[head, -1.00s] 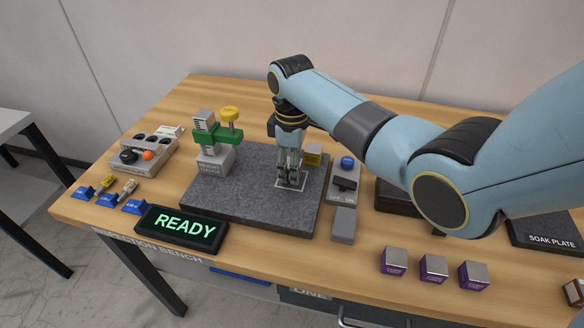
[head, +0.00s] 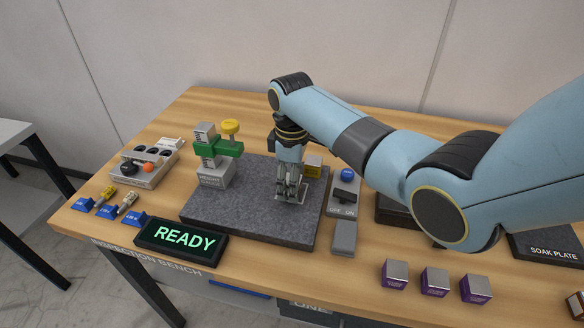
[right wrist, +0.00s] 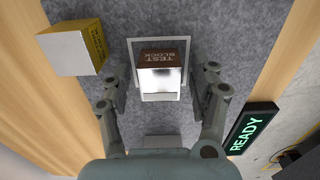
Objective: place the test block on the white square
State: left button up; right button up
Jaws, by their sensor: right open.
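The test block (right wrist: 160,82), with a bright metal face and a dark brown lettered side, sits inside the white square (right wrist: 184,54) on the granite plate in the right wrist view. My right gripper (right wrist: 161,92) is open, with one finger on each side of the block and gaps visible between. In the head view my right gripper (head: 290,192) is low over the white square (head: 292,200), its fingers mostly hiding the block. My left gripper is not in view.
The granite plate (head: 235,210) also bears a height gauge (head: 215,172) at left and a yellow-sided block (head: 313,166) close behind the gripper. An OFF/ON switch box (head: 345,190) is at right, a READY sign (head: 182,236) in front. Several purple-sided blocks (head: 434,281) stand front right.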

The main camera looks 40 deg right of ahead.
notch_tip(320, 180, up, 12)
dwell(0.3)
jog(key=shift+f, duration=0.15)
dwell(0.4)
